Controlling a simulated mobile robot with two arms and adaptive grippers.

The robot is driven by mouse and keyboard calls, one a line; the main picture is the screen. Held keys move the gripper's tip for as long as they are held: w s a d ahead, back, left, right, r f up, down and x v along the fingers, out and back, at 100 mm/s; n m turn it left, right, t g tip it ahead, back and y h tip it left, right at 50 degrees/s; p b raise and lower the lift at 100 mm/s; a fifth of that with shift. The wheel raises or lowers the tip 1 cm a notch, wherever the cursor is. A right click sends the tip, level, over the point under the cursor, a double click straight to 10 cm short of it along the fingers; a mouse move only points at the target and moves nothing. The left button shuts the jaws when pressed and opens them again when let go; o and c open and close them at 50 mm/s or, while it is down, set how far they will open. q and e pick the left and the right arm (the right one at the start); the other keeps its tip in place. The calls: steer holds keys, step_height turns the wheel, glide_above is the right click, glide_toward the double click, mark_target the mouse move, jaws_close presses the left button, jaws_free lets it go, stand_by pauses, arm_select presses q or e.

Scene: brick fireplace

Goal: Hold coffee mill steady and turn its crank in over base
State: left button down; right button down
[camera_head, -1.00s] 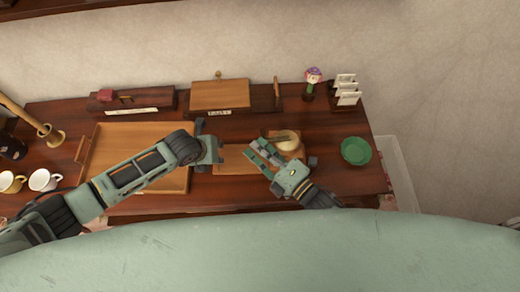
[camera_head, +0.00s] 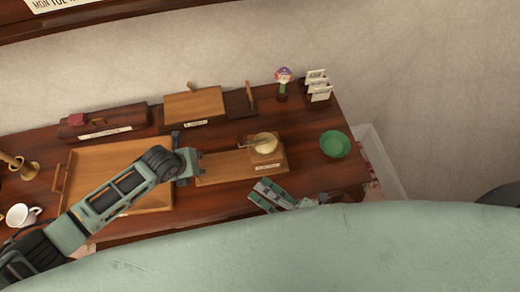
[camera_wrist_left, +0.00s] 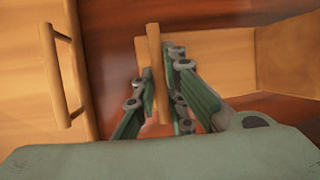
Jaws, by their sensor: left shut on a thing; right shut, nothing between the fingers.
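The coffee mill (camera_head: 264,152) is a wooden box with a brass dome, standing upright at the right end of a flat wooden base (camera_head: 222,168) with a label on its front. Its thin crank (camera_head: 247,145) points left from the dome, over the base. My left gripper (camera_head: 192,164) is at the base's left end. In the left wrist view its fingers (camera_wrist_left: 158,92) are shut on an upright wooden bar (camera_wrist_left: 156,65) at that end; the mill's box (camera_wrist_left: 288,52) shows at the right. My right gripper (camera_head: 266,195) is shut and empty, in front of the mill and apart from it.
A wooden tray (camera_head: 75,190) with a side handle lies left of the base. A green bowl (camera_head: 335,144) stands to the right. Wooden boxes, a flower ornament (camera_head: 283,82) and a card holder (camera_head: 317,88) line the back. A white cup (camera_head: 20,214) is at far left.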

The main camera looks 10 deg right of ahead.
arm_select(q)
steer(key=c, duration=1.7)
jaws_free()
